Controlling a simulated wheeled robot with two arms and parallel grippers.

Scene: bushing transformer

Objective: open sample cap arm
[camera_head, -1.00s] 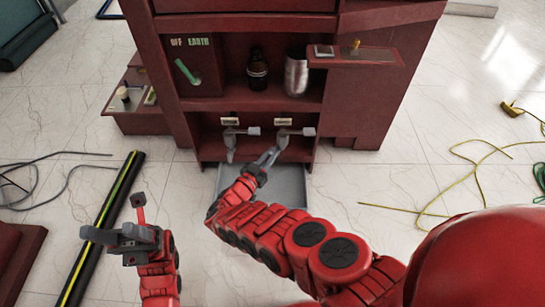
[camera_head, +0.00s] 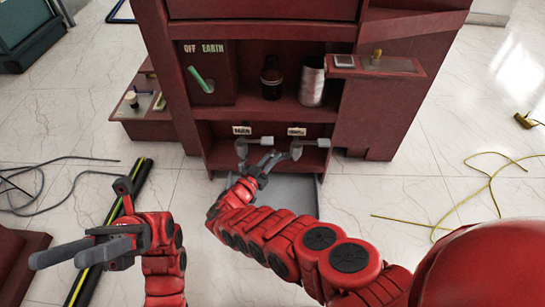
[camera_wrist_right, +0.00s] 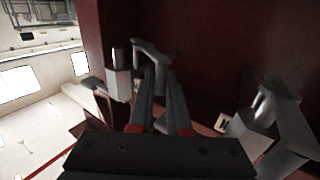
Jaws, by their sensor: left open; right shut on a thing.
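Two grey metal fittings sit side by side in the low bay of the red cabinet: the left fitting (camera_head: 243,147) and the right fitting (camera_head: 310,143). Each has a short cylinder to the right and an arm hanging down. My right gripper (camera_head: 278,157) reaches up from below, with its tips at the right fitting's hanging arm (camera_head: 296,153). In the right wrist view its dark fingers (camera_wrist_right: 162,80) are shut on the end of a grey arm (camera_wrist_right: 152,52); the other fitting (camera_wrist_right: 275,120) stands apart. My left gripper (camera_head: 62,254) is open and empty, well left of the cabinet.
Above the bay, a shelf holds a dark bottle (camera_head: 271,80) and a silver can (camera_head: 312,82). A green handle (camera_head: 201,79) is on the left panel. A grey tray (camera_head: 290,190) lies below. A black-yellow pole (camera_head: 130,190) and yellow cable (camera_head: 480,192) lie on the floor.

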